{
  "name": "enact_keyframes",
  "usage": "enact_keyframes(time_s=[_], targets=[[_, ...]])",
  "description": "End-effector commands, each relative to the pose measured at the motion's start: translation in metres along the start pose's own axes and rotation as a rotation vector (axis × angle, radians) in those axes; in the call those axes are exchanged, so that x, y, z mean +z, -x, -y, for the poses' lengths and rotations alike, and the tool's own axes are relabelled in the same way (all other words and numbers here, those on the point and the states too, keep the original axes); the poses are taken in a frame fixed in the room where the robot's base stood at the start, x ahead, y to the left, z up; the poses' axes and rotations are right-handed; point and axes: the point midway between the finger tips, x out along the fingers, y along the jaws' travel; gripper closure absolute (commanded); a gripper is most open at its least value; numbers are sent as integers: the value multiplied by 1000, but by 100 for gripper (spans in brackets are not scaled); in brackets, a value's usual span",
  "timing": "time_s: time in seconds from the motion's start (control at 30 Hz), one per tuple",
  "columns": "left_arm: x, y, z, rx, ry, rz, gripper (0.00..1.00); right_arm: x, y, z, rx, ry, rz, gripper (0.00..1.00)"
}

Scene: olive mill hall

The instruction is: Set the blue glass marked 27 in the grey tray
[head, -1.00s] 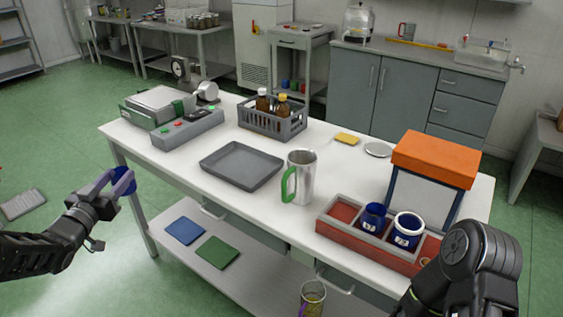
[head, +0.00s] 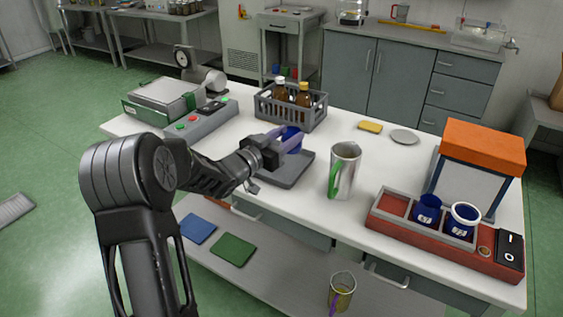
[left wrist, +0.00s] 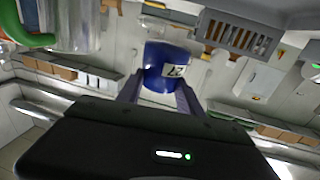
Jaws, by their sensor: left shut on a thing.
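My left gripper (head: 288,142) is shut on a blue glass (head: 292,140), its fingers on either side of it. In the left wrist view the glass (left wrist: 167,67) sits between the fingertips, and its white label appears to read 27, turned in the picture. The grey tray (head: 287,182) lies on the white table, partly hidden behind my left gripper and forearm. The glass shows over the tray's far right part; how high it is above the tray I cannot tell. My right gripper is not in view.
A steel mug with green handle (head: 344,170) stands just right of the tray. A grey crate with brown bottles (head: 290,112) stands behind it. A red rack (head: 440,246) at right holds two blue vessels (head: 428,208). A control box (head: 200,122) is at left.

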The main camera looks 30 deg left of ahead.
Motion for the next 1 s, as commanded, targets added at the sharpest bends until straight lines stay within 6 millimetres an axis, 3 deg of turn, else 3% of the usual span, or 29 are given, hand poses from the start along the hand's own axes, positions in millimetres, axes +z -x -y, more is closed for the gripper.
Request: enact_keyframes(time_s=[0.27, 0.7, 0.9, 1.0], targets=[[0, -1, 4, -18, 0, -2, 99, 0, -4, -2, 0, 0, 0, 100], [-12, 5, 71, -426, 3, -1, 99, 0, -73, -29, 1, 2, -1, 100], [-4, 13, 77, -544, 2, -1, 99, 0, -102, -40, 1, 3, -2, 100], [-4, 14, 74, -564, 0, -1, 99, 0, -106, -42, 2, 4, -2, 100]])
